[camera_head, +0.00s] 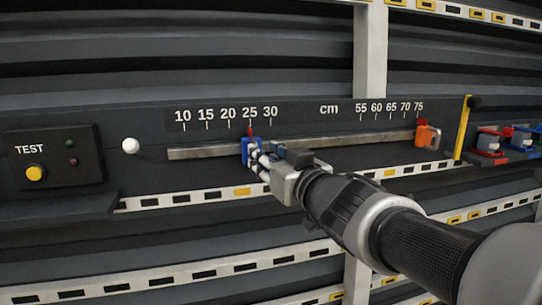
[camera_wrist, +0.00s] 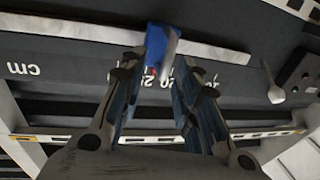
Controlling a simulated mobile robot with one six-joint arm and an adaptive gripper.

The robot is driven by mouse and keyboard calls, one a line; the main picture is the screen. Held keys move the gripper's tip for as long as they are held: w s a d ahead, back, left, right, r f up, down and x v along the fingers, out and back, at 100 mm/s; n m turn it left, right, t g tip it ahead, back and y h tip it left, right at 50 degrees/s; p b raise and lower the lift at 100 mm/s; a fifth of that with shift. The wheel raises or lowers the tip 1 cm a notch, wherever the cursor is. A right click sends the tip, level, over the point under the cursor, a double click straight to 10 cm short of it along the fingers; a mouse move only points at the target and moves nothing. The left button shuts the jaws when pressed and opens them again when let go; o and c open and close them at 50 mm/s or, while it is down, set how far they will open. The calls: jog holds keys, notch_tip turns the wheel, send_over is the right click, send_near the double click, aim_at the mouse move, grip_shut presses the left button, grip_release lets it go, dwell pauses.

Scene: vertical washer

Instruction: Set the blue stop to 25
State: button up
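The blue stop (camera_head: 246,153) sits on the metal rail (camera_head: 350,143) below the number scale. Its red pointer (camera_head: 250,131) is at or very near the 25 mark. My gripper (camera_head: 262,158) is at the stop, on its near side, and partly hides it. In the wrist view the blue stop (camera_wrist: 154,45) with its pale handle (camera_wrist: 168,52) lies between the tips of my gripper (camera_wrist: 160,68). The fingers stand apart, with a gap visible between them. I cannot tell whether a fingertip touches the stop.
An orange stop (camera_head: 428,136) is at the rail's right end, near 75. To the left are a white knob (camera_head: 130,146) and a TEST box (camera_head: 52,158) with a yellow button (camera_head: 35,173). Red and blue clamps (camera_head: 505,142) stand at the far right.

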jog(key=v, duration=1)
jog(key=shift+s, duration=0.35)
jog(key=s+d+f+m+g+h+b, duration=0.1)
jog(key=s+d+f+m+h+b, duration=0.15)
jog(key=d+f+h+b, duration=0.75)
jog(key=s+d+f+m+g+b, duration=0.2)
jog(key=d+f+m+b, duration=0.25)
jog(key=f, duration=1.15)
jog(key=s+a+f+g+b, duration=0.1)
jog(key=s+f+b, duration=0.3)
jog(key=f, duration=0.5)
jog(key=s+a+f+n+g+y+b, duration=0.1)
jog(key=s+f+g+b, duration=0.3)
jog(key=s+f, duration=0.3)
jog(key=s+a+f+g+b, duration=0.2)
jog(key=s+f, duration=0.4)
jog(key=f, duration=0.4)
jog(key=shift+s+f+n+g+y+b, duration=0.35)
jog(key=shift+g+b, duration=0.35)
jog(key=shift+b, duration=0.55)
